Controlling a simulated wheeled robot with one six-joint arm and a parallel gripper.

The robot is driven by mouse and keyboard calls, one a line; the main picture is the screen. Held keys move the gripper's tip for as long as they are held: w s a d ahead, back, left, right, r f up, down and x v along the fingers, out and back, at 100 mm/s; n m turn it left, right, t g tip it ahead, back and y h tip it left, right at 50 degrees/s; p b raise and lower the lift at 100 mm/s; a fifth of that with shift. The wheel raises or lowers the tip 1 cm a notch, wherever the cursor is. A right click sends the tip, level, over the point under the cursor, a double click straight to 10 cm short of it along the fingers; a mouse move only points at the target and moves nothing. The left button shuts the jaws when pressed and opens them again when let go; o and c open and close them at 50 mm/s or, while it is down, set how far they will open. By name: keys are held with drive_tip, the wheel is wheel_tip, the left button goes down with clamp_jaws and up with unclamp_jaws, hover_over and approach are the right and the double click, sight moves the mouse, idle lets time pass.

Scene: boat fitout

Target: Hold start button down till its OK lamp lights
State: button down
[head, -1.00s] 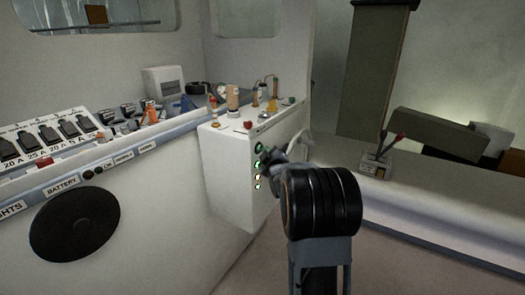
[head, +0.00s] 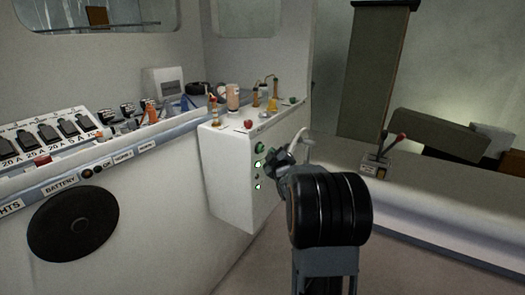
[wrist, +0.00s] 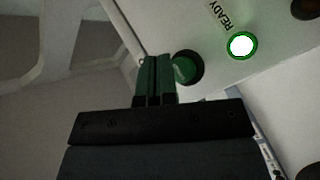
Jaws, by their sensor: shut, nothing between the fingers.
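The green start button (head: 260,148) is at the top of a column on the white box's front face. In the wrist view the button (wrist: 187,68) sits in a dark ring, just right of my fingertips. My gripper (wrist: 155,62) is shut and empty; I cannot tell whether it touches the button's edge. The READY lamp (wrist: 242,45) glows white-green. In the head view a lit lamp (head: 258,164) is below the button, and the lowest lamp (head: 258,187) also glows green. Their labels are unreadable there. A brownish lamp (wrist: 305,8) is dark.
The white box (head: 226,180) carries a red knob (head: 248,124) and small fittings on top. A switch panel (head: 60,145) and a round black disc (head: 74,224) are on the left. A red-handled lever (head: 398,139) stands on the bench at right.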

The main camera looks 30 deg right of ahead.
drive_tip(key=shift+s+d+b, duration=0.15)
drive_tip(key=shift+s+d, duration=0.25)
drive_tip(key=shift+s, duration=0.3)
drive_tip(key=shift+s+d+b, duration=0.15)
drive_tip(key=shift+s+d, duration=0.2)
drive_tip(key=shift+s, duration=0.35)
drive_tip(key=shift+s+d+b, duration=0.15)
drive_tip(key=shift+s+d, duration=0.25)
drive_tip(key=shift+s, duration=0.3)
